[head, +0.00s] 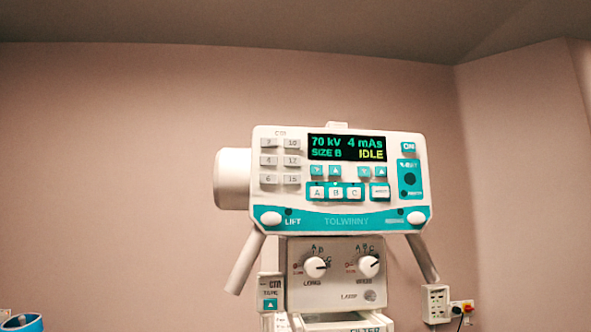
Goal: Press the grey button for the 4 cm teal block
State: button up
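The white control panel (341,215) with teal trim faces me on the X-ray head. Grey buttons stand in two columns at its upper left, under a small label that seems to read CM. The middle-left grey button (268,160) seems to read 4, though the print is small. Beside it is a grey button (292,161) that seems to read 12. The display (346,148) shows 70 kV, 4 mAs, SIZE B and IDLE. I see no teal block here. My gripper is not in view.
White A, B and C buttons (336,193) sit below the display. Two white knobs (315,267) are on the box underneath. Angled handles (245,263) stick out below the panel. A socket box (437,304) is at lower right. A blue object (22,323) shows at lower left.

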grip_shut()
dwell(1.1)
